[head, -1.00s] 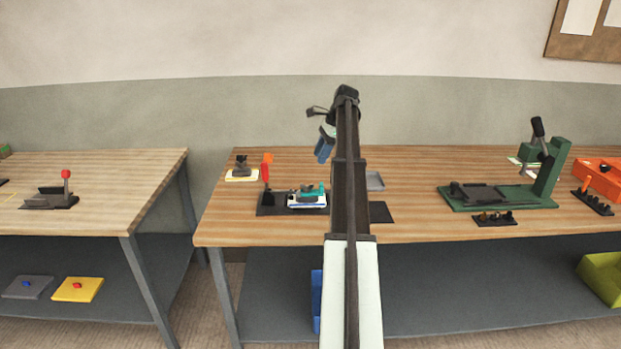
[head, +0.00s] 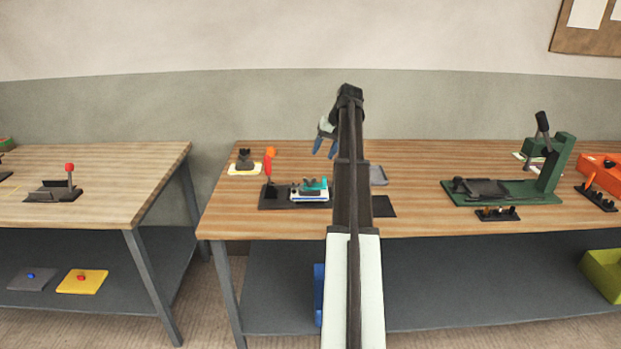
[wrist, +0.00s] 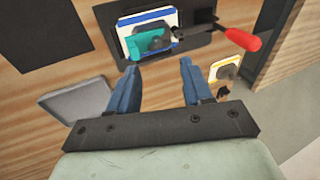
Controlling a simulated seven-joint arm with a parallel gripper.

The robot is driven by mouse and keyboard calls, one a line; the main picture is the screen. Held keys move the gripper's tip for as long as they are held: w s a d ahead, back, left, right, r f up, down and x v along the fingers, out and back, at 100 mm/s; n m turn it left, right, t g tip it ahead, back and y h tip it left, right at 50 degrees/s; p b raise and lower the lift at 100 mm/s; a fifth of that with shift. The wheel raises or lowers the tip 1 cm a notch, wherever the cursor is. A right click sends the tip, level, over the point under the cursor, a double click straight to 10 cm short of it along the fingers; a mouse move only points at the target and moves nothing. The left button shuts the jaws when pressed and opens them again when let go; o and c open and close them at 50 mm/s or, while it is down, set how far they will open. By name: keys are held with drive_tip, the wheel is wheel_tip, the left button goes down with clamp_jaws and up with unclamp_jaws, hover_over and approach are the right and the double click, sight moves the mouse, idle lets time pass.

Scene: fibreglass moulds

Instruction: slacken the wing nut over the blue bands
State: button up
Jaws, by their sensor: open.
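A mould with white and blue bands (head: 309,197) sits in a black clamp fixture (head: 275,204) on the middle bench. A teal piece and a small dark wing nut (head: 308,186) are on top of it. In the wrist view the blue-banded mould (wrist: 133,21) lies beyond my fingertips, with the teal piece (wrist: 136,48) and the dark nut (wrist: 152,39) over it. My gripper (head: 325,145) is open and empty, above the bench; its blue fingers also show in the wrist view (wrist: 160,66). The fingers are apart from the nut. Its exact shape is too small to tell.
A red-handled lever (wrist: 238,43) stands beside the mould. A yellow-banded mould (head: 244,169) with a dark top piece lies behind left. A grey tray (wrist: 78,102) and a black mat (wrist: 38,35) lie nearby. A green press (head: 545,175) stands right.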

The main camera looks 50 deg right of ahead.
sight(309, 180)
drive_tip(key=w+f+n, duration=0.2)
drive_tip(key=f+n, duration=0.2)
drive_tip(key=w+f+n, duration=0.1)
drive_tip(key=f+n, duration=0.3)
drive_tip(key=w+f+n, duration=0.2)
drive_tip(key=f+n, duration=0.2)
drive_tip(key=shift+w+a+f, duration=0.3)
drive_tip(key=shift+a, duration=0.1)
idle(0.4)
clamp_jaws()
idle(0.4)
